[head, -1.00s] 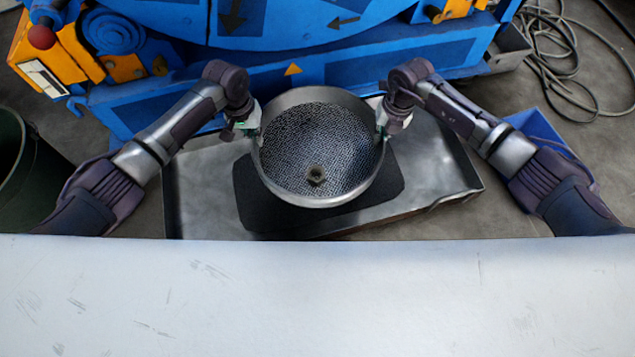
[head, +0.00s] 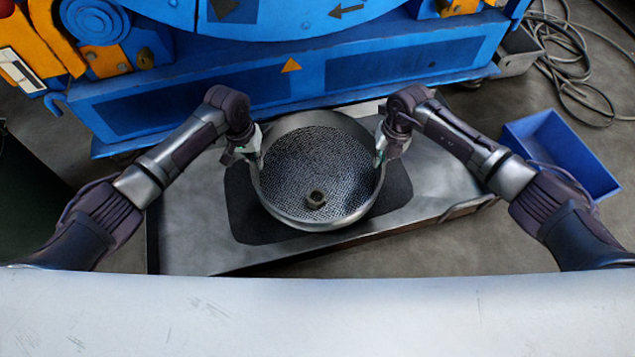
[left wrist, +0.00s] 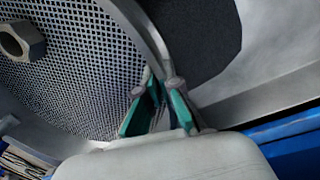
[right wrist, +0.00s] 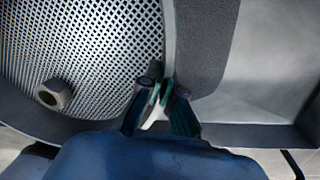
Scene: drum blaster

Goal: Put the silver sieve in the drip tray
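The silver sieve (head: 315,165) is a round pan with a mesh floor and a raised metal rim. A hex nut (head: 316,198) sits on the mesh near its front. My left gripper (head: 257,158) is shut on the left rim, with its green-padded fingers (left wrist: 163,92) on either side of the wall. My right gripper (head: 381,157) is shut on the right rim in the same way, seen in the right wrist view (right wrist: 163,92). The drip tray (head: 190,230) is a wide, shallow metal tray below the sieve. The sieve hides its middle; I cannot tell whether they touch.
A dark, rounded mat (head: 243,215) lies in the tray under the sieve. A large blue machine (head: 150,103) stands behind the tray. A blue bin (head: 565,155) and coiled cables (head: 570,75) are on the floor at the right.

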